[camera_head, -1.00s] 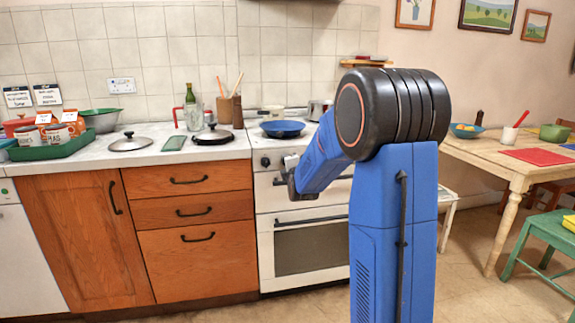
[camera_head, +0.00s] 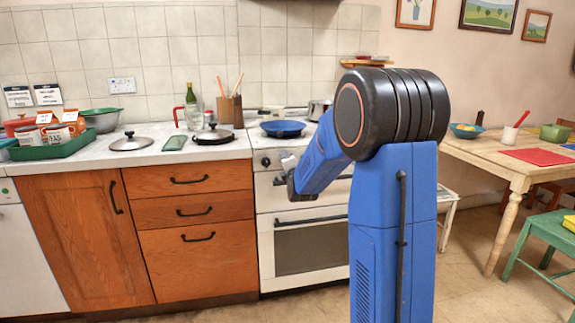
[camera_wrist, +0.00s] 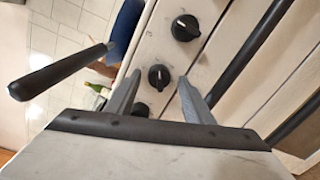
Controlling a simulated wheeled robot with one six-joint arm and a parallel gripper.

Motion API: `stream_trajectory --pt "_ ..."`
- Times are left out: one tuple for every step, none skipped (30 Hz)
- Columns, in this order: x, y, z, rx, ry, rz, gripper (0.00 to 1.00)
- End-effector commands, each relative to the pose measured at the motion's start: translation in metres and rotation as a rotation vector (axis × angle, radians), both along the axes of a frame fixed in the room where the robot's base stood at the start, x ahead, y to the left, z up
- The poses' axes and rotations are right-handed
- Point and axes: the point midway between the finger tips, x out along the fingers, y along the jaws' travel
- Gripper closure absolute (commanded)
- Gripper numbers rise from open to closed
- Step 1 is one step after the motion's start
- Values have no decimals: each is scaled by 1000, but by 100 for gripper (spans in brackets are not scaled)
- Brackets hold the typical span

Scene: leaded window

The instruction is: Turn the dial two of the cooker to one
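The white cooker (camera_head: 265,190) stands at the middle of the head view, its front panel partly hidden by my arm. One black dial (camera_head: 265,161) shows at the panel's left end. In the wrist view a row of black dials runs along the panel: an upper dial (camera_wrist: 185,28), a middle dial (camera_wrist: 158,76) and a lower dial (camera_wrist: 140,108) partly behind a finger. My gripper (camera_wrist: 159,79) is open and empty. Its fingers appear on either side of the middle dial; I cannot tell whether they touch it. In the head view the fingers are hard to make out.
A blue pan (camera_head: 283,129) sits on the hob; its black handle (camera_wrist: 55,76) sticks out left of my gripper in the wrist view. The oven's dark handle (camera_head: 310,220) crosses the door below. The worktop (camera_head: 100,150) is to the left, a wooden table (camera_head: 480,155) to the right.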

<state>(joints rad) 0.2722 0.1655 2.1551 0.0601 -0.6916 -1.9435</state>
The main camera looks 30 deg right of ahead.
Motion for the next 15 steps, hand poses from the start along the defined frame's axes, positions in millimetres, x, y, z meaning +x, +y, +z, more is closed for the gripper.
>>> stream_trajectory --pt "0 0 1 0 -1 -1 53" --pt "0 0 1 0 -1 -1 53" --pt "0 0 1 0 -1 -1 53" --pt "0 0 1 -1 -2 0 53" --pt "0 -1 1 0 -2 0 53" --pt "0 -1 1 0 -3 -1 53" --pt "0 -1 1 0 -3 -1 53" --pt "-1 0 1 0 -3 -1 53" --pt "-2 0 2 0 -3 -1 53" --pt "-3 0 2 0 -3 -1 53" --pt "-5 1 2 0 -4 -1 53" --pt "-8 2 3 0 -4 -1 53" --pt "-11 3 3 0 -5 -1 53" --pt "-15 4 4 0 -5 -1 53" --pt "-21 6 4 0 -4 -1 53"
